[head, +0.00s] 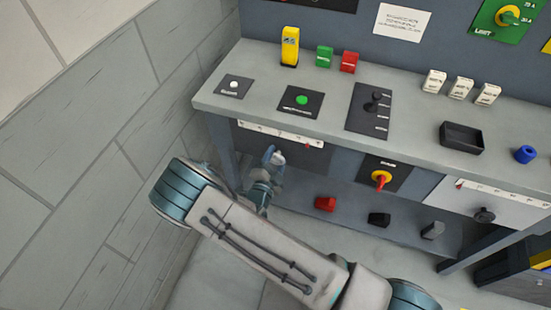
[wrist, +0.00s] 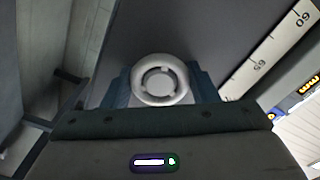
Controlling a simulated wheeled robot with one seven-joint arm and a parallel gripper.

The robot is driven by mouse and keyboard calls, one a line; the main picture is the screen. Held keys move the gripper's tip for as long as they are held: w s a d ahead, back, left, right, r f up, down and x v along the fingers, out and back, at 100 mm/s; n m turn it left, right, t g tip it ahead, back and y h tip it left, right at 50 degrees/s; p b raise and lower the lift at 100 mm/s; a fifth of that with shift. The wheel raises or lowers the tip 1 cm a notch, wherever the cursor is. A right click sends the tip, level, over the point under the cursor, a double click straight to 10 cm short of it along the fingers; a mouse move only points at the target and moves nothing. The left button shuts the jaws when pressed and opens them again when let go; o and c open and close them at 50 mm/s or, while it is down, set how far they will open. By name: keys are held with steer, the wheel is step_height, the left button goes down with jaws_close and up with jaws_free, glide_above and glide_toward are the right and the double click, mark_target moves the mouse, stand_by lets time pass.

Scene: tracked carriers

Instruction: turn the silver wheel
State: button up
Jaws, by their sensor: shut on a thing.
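The silver wheel (wrist: 158,68) is a round ring with a disc in its middle, and it faces the wrist camera on a dark panel. My gripper (wrist: 160,88) is shut on it, with one blue-grey finger at each side. In the head view my gripper (head: 270,160) is below the left part of the bench's front edge. The wheel itself is mostly hidden there by my gripper. A white scale strip (wrist: 270,55) with numbers including 55 and 60 runs beside the wheel. In the head view the same strip (head: 262,131) shows above my gripper, with a red pointer (head: 308,146) near its right end.
The bench top (head: 330,75) holds a yellow block (head: 290,46), buttons, a black lever (head: 375,100) and a black tray (head: 461,138). Several blocks lie on the lower shelf (head: 350,205). A tiled wall stands at left.

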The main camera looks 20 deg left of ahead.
steer(key=m, duration=0.3)
steer(key=shift+m, duration=0.4)
steer(key=m, duration=0.3)
steer(key=shift+m, duration=0.3)
steer(key=m, duration=0.6)
steer(key=shift+b, duration=0.35)
steer(key=m+b, duration=0.1)
steer(key=m, duration=0.5)
steer(key=shift+m+b, duration=0.35)
steer(key=shift+m, duration=0.05)
steer(key=m+b, duration=0.2)
steer(key=m, duration=0.2)
steer(key=shift+f, duration=0.1)
steer(key=shift+m+b, duration=0.45)
steer(key=shift+m, duration=0.75)
steer(key=shift+s, duration=0.1)
steer(key=o, duration=1)
steer(key=shift+c, duration=0.2)
